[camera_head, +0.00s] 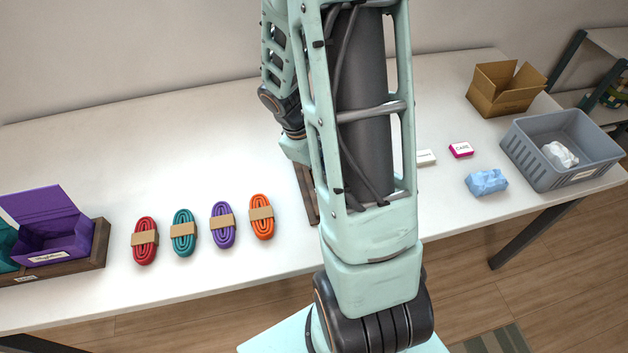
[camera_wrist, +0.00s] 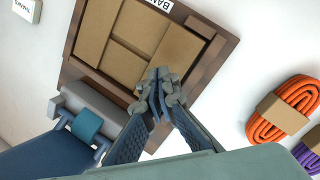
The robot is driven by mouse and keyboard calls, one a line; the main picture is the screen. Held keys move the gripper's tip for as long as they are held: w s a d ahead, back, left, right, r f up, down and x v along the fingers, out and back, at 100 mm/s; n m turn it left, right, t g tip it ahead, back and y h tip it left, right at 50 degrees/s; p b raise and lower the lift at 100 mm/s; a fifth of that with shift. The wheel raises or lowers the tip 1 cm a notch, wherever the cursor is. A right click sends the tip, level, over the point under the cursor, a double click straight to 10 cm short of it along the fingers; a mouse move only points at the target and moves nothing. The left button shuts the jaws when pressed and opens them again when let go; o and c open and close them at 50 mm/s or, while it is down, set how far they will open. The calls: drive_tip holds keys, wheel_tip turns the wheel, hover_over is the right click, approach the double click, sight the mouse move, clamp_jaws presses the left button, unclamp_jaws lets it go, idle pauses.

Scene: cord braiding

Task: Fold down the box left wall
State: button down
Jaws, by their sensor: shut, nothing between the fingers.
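In the wrist view, a brown cardboard box (camera_wrist: 110,68) with several flat panels lies inside a dark wooden frame (camera_wrist: 222,50). I cannot tell which panel is its left wall or how far each is folded. My gripper (camera_wrist: 158,92) is shut and empty, its fingertips over the near edge of the cardboard and frame. I cannot tell whether they touch. In the head view my arm hides the box and my gripper; only a strip of the wooden frame (camera_head: 307,195) shows left of the arm.
Red (camera_head: 145,240), teal (camera_head: 183,232), purple (camera_head: 222,224) and orange (camera_head: 262,216) cord bundles lie left of the frame. A purple open box (camera_head: 55,235) sits far left. A grey bin (camera_head: 590,135), blue packet (camera_head: 486,182) and open carton (camera_head: 505,95) stand right.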

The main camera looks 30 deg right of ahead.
wheel_tip(320, 180, up, 7)
drive_tip(key=p, duration=0.4)
drive_tip(key=shift+f+p, duration=0.2)
drive_tip(key=shift+p, duration=0.15)
